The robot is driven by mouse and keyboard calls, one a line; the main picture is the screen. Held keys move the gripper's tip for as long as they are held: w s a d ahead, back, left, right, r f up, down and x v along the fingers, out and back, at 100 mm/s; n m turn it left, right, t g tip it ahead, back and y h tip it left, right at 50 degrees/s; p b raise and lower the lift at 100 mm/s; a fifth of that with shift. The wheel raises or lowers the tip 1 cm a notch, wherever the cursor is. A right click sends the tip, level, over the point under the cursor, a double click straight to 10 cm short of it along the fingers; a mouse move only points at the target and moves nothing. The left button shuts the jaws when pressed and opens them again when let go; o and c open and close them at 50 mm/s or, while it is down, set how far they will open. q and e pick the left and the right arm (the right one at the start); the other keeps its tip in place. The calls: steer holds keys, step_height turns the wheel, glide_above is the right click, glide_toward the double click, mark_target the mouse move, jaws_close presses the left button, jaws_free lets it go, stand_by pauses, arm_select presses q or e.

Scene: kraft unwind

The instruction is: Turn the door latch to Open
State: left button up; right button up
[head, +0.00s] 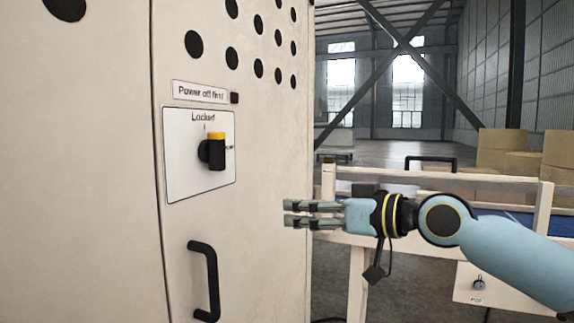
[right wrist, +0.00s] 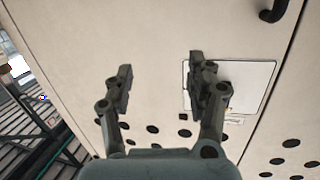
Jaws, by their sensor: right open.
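The door latch (head: 217,156) is a black knob with a yellow end, on a white plate (head: 184,184) on the cream cabinet door. Its yellow end points up, toward the word "Locked". Another word to its right is partly covered. My right gripper (head: 286,213) is open and empty, to the right of the latch and lower in the head view. In the right wrist view the open fingers (right wrist: 160,70) stand before the cabinet, and the plate (right wrist: 252,85) shows behind and beside one finger. The latch is mostly hidden there. My left gripper is not in view.
A "Power off first" label (head: 200,91) sits above the plate. A black door handle (head: 213,280) sticks out below it. To the right, behind my right arm, stand a wooden-framed conveyor (head: 358,275) and cardboard boxes (head: 503,140).

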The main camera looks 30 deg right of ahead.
mark_target(223, 145)
steer(key=s+a+r+n+g+y+p, duration=0.1)
steer(key=s+a+r+n+y, duration=0.3)
steer(key=a+r, duration=0.5)
steer(key=shift+m, duration=0.3)
steer(key=w+a+p, duration=0.1)
steer(key=w, duration=0.1)
steer(key=w+a+r+p, duration=0.1)
steer(key=w+a, duration=0.1)
steer(key=w+a+r, duration=0.1)
steer(key=w, duration=0.1)
steer(key=shift+w+a+r+p, duration=0.15)
steer(key=shift+w+r+p, duration=0.1)
steer(key=shift+p, duration=0.15)
steer(key=shift+w+a+f, duration=0.1)
steer(key=shift+w+a, duration=0.2)
steer(key=shift+w, duration=0.05)
